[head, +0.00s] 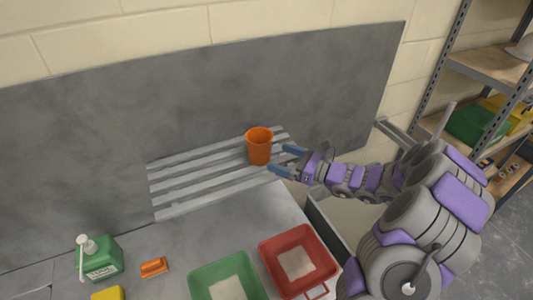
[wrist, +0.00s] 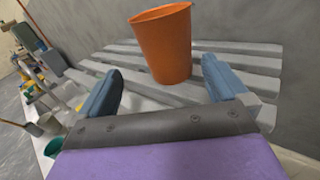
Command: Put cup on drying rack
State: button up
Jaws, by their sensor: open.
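The orange cup (head: 259,146) stands upright on the grey slatted drying rack (head: 178,189), towards its right end. My gripper (head: 280,159) is just to the right of the cup, with its blue fingers apart and pointing at it. In the wrist view the cup (wrist: 163,45) stands upright just past the fingertips, and nothing is held between the fingers of my gripper (wrist: 158,85). The rack (wrist: 245,68) lies beneath and behind the cup there. I cannot tell whether a finger touches the cup.
A green tub (head: 202,276) and a red tub (head: 268,251) sit at the front of the counter. A green bottle (head: 100,258) with a pump and an orange item (head: 153,267) lie to the left. A grey panel (head: 100,120) stands behind the rack. The rack's left part is clear.

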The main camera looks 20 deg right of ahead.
jog(key=s+d, duration=0.2)
jog(key=d, duration=0.2)
jog(key=s+a+r+n+g+y, duration=0.1)
jog(key=s+a+r+n+g, duration=0.2)
jog(key=a, duration=0.4)
jog(key=s+a+r+n+g+y, duration=0.1)
jog(key=s+a+n+g, duration=0.25)
jog(key=a, duration=0.25)
jog(key=s+a+n+g+h, duration=0.2)
jog(key=s+a+n+g, duration=0.15)
jog(key=s+n, duration=0.2)
jog(key=s+a+n+g+h, duration=0.1)
jog(key=s+a+n+g, duration=0.25)
jog(key=s, duration=0.35)
jog(key=s+n+g+h, duration=0.2)
jog(key=s+n+h, duration=0.4)
jog(key=s, duration=0.5)
jog(key=s+d+n+t+h, duration=0.2)
jog(key=s+d+n+h, duration=0.3)
jog(key=s+d, duration=0.3)
jog(key=shift+d+h, duration=0.8)
jog(key=shift+d, duration=0.25)
jog(key=shift+n, duration=0.25)
notch_tip(320, 180, down, 9)
jog(key=b, duration=0.9)
